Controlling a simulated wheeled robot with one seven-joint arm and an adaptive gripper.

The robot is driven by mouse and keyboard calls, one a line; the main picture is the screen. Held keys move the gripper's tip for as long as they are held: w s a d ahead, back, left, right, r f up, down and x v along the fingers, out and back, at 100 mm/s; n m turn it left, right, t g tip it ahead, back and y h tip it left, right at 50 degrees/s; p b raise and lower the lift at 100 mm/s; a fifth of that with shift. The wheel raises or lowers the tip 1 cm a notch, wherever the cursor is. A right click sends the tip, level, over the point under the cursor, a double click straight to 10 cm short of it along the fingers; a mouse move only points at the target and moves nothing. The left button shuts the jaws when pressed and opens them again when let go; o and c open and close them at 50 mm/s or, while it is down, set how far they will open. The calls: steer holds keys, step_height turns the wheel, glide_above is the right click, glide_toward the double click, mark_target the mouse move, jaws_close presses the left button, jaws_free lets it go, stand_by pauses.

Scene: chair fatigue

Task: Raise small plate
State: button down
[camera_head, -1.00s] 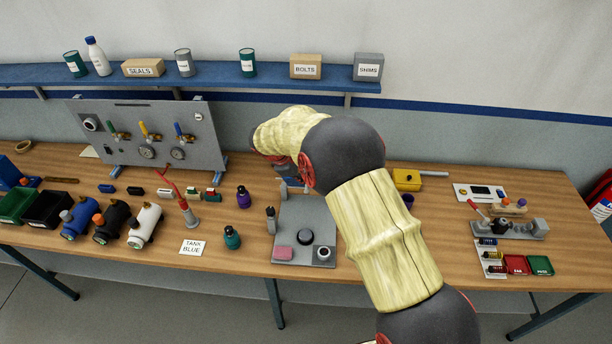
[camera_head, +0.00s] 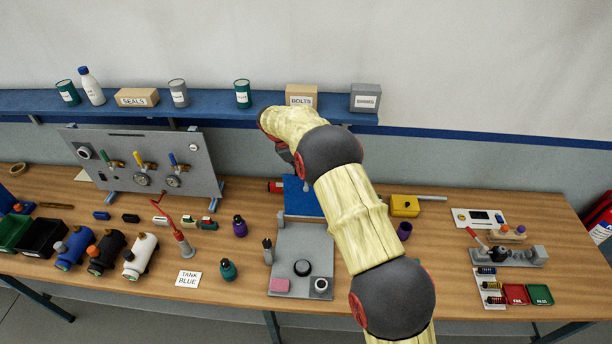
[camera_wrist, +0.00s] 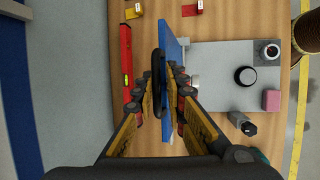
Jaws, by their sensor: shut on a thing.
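A blue plate (camera_head: 303,198) shows behind the grey base plate (camera_head: 318,248) in the head view, raised at a steep tilt. In the wrist view the blue plate (camera_wrist: 172,45) is nearly edge-on, with a black handle (camera_wrist: 160,62) on its left face. My gripper (camera_wrist: 163,88) is shut around this handle; the exact finger contact is partly hidden. In the head view my gripper (camera_head: 298,172) is mostly hidden behind my arm.
A red level (camera_wrist: 126,60) lies left of the blue plate in the wrist view. The shelf (camera_head: 215,113) runs behind.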

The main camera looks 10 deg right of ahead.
steer(key=shift+w+d+f, duration=0.15)
steer(key=shift+w+d, duration=0.05)
steer(key=shift+w, duration=0.25)
steer(key=shift+w+d+f, duration=0.1)
steer(key=shift+w+d, duration=0.05)
steer(key=shift+w, duration=0.25)
steer(key=c, duration=2)
jaws_free()
steer(key=shift+w+f, duration=0.1)
steer(key=shift+o, duration=0.2)
steer(key=v, duration=1.2)
